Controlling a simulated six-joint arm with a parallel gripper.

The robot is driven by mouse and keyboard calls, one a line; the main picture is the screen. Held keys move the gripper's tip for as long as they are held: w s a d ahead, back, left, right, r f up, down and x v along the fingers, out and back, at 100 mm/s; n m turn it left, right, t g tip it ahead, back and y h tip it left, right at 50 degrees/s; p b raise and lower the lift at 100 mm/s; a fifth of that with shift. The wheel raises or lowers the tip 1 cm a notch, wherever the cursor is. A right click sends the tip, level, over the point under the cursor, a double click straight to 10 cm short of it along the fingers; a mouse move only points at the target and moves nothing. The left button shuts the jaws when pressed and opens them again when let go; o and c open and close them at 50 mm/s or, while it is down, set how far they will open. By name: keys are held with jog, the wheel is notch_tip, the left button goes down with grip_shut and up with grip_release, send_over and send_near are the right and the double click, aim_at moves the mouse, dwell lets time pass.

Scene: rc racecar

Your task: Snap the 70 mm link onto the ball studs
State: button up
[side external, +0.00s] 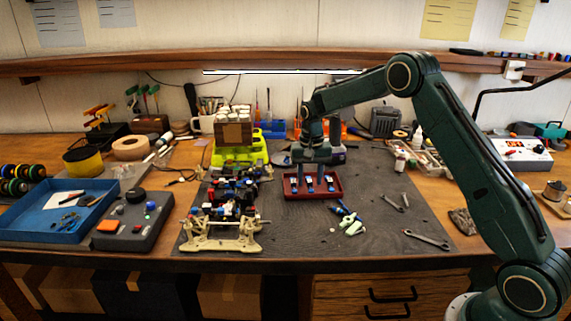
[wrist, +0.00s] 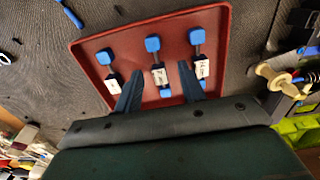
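A red tray (side external: 290,194) holds three links with blue ends and white labels. In the wrist view the left link (wrist: 109,72), middle link (wrist: 158,74) and right link (wrist: 199,62) lie side by side. The label print is too small to read surely, so I cannot tell which is the 70 mm link. My gripper (wrist: 161,68) is open over the tray, its dark fingers either side of the middle link, with nothing held. In the side view my gripper (side external: 311,160) is above the tray's back edge. The car chassis (side external: 228,196) is left of the tray; its ball studs are too small to make out.
A green stand (side external: 238,150) bearing a brown box is behind the chassis. A blue tray (side external: 50,222) and grey box (side external: 132,220) are at left. The front of the mat is mostly clear.

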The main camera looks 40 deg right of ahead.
aim_at(309, 181)
grip_shut()
jog(key=shift+r, duration=0.1)
dwell(0.4)
notch_tip(309, 181, up, 20)
dwell(0.8)
dwell(0.5)
jog(key=a+f+n, duration=0.4)
jog(key=a+n, duration=0.4)
jog(key=a, duration=0.3)
jog(key=w+a+f+n, duration=0.1)
jog(key=a+f+n, duration=0.4)
jog(key=a+n, duration=0.4)
jog(key=a, duration=0.3)
jog(key=shift+a, duration=0.3)
jog(key=shift+f, duration=0.1)
